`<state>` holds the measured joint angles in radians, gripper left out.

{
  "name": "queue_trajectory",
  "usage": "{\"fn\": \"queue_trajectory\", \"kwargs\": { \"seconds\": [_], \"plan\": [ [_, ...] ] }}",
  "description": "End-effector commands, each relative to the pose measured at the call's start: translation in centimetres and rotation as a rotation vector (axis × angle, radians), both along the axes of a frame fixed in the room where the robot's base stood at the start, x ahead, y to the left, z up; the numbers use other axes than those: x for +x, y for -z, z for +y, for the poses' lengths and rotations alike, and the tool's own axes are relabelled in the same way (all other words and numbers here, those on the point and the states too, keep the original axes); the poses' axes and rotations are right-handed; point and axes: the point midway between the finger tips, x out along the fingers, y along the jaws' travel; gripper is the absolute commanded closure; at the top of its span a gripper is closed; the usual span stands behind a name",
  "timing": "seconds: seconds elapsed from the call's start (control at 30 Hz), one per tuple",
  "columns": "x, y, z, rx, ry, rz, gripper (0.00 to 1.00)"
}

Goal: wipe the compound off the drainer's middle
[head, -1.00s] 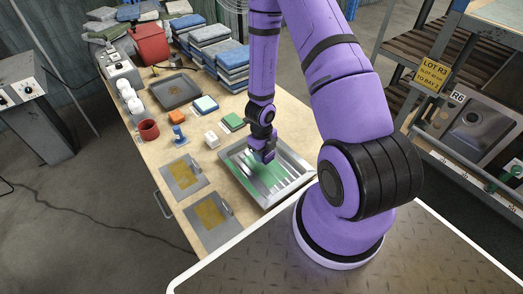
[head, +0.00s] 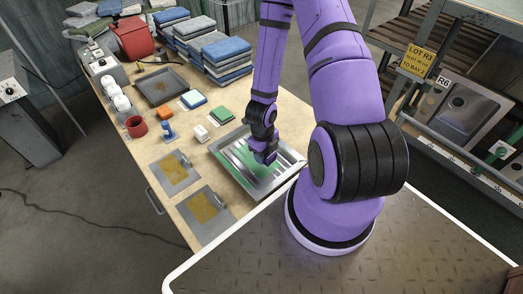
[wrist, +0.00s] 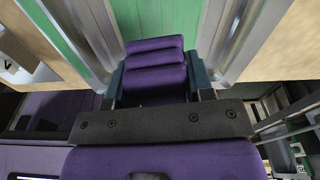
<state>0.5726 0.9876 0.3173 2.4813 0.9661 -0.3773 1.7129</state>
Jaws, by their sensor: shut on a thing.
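The drainer (head: 283,186) is a shallow ribbed steel tray near the bench's right edge. Green compound (head: 243,163) lies across its middle, with bare pale streaks among it. My gripper (head: 265,156) is down over the drainer's middle, pointing downward. In the wrist view it is shut on a purple ribbed block (wrist: 155,72), held between two teal fingers. Green compound shows in the wrist view left of the block (wrist: 58,28), with bare steel ribs next to it. The block's underside is hidden, so I cannot tell whether it touches the steel.
Two grey plates with yellow patches (head: 175,172) (head: 204,207) lie left of the drainer. A white block (head: 201,133), green-topped block (head: 222,115), blue item (head: 168,131) and red mug (head: 136,126) stand beyond. Folded cloth stacks (head: 226,58) fill the back.

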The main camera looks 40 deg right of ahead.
Motion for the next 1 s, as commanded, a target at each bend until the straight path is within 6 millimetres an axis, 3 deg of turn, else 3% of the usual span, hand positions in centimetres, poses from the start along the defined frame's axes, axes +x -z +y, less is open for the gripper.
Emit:
{"fn": "queue_trajectory", "kwargs": {
  "seconds": [0.63,1.0],
  "plan": [
    [-3.5,-0.2,0.0,0.001,0.0,0.001,0.9],
    [-2.5,-0.4,0.0,-0.001,-0.002,0.002,0.9]
  ]
}}
